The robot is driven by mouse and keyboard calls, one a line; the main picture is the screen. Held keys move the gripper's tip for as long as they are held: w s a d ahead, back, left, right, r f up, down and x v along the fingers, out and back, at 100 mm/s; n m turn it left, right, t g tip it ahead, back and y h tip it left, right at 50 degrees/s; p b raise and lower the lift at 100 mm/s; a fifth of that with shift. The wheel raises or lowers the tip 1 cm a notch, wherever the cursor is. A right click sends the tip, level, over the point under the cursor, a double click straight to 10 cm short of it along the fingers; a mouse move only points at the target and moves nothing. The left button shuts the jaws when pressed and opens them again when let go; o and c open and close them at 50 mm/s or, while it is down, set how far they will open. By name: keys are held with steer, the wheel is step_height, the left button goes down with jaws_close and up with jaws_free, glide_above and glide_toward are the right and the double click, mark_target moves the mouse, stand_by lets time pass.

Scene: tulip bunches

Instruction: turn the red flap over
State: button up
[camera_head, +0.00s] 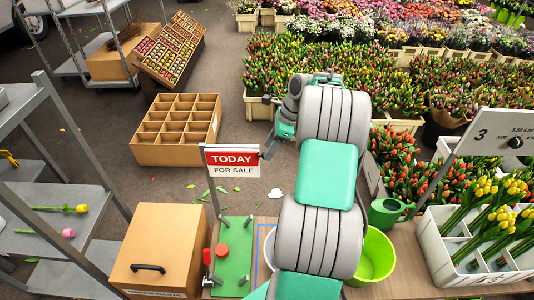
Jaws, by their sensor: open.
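The sign on a thin post shows a red flap (232,156) with the word TODAY in white. Below it is a white panel (236,172) reading FOR SALE. My gripper (268,151) is at the sign's right edge, small and partly hidden by my own arm. Its jaws are open. I cannot tell whether a finger touches the flap.
A wooden box (163,238) with a black handle and a green board (233,262) with red parts are near the sign's base. A lime bucket (373,256), a green watering can (388,213) and a white tulip crate (440,258) stand right. A divided cardboard box (176,152) lies behind.

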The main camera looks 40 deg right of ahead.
steer(key=x, duration=0.2)
steer(key=shift+w+a+f, duration=0.1)
steer(key=shift+f, duration=0.1)
jaws_close()
stand_by(0.4)
